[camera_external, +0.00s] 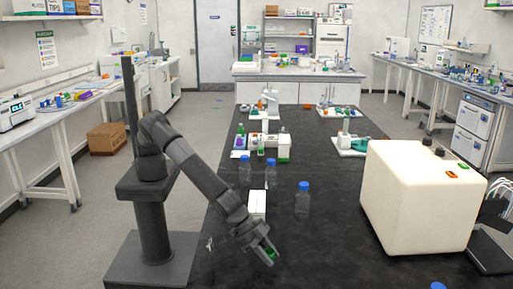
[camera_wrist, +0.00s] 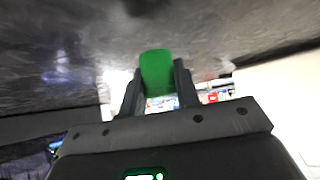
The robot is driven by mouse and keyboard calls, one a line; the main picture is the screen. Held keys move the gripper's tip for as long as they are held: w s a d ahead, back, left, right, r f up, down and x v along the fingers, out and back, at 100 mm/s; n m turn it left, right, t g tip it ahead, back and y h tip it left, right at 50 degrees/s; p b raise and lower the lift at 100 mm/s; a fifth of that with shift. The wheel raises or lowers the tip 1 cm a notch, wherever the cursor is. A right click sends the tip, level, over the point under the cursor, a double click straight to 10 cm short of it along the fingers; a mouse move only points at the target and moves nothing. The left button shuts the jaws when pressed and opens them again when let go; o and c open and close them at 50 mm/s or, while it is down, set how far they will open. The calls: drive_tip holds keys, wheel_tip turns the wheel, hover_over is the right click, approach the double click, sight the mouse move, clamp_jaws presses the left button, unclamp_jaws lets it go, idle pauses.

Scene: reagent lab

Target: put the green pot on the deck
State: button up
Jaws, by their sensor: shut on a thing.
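The green pot (camera_wrist: 157,72) is between the two fingers of my gripper (camera_wrist: 156,92) in the wrist view, and the fingers are shut on it. In the external view my gripper (camera_external: 269,257) is low over the near part of the black table, with a bit of the green pot (camera_external: 271,252) showing between the fingers. I cannot tell whether the pot touches the table. No thing is clearly recognisable as the deck; a small white box-like item (camera_external: 257,204) stands on the table just beyond my gripper, partly behind my arm.
Clear bottles with blue caps (camera_external: 303,200) stand beyond my gripper. A large cream-coloured machine (camera_external: 420,200) stands on the right of the black table (camera_external: 325,255). Small lab items on white trays (camera_external: 240,153) are farther back. The table between my gripper and the machine is clear.

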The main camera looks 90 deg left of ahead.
drive_tip(key=shift+f, duration=1.2)
drive_tip(key=shift+f, duration=0.15)
drive_tip(key=o, duration=1)
drive_tip(key=shift+s+r, duration=0.15)
drive_tip(key=shift+r, duration=0.15)
drive_tip(key=v, duration=1)
drive_tip(key=shift+s+a+r, duration=0.2)
drive_tip(key=shift+s+r, duration=0.05)
drive_tip(key=shift+o, duration=0.6)
drive_tip(key=shift+s+a+r, duration=0.15)
drive_tip(key=shift+s+r, duration=0.1)
drive_tip(key=shift+r, duration=0.05)
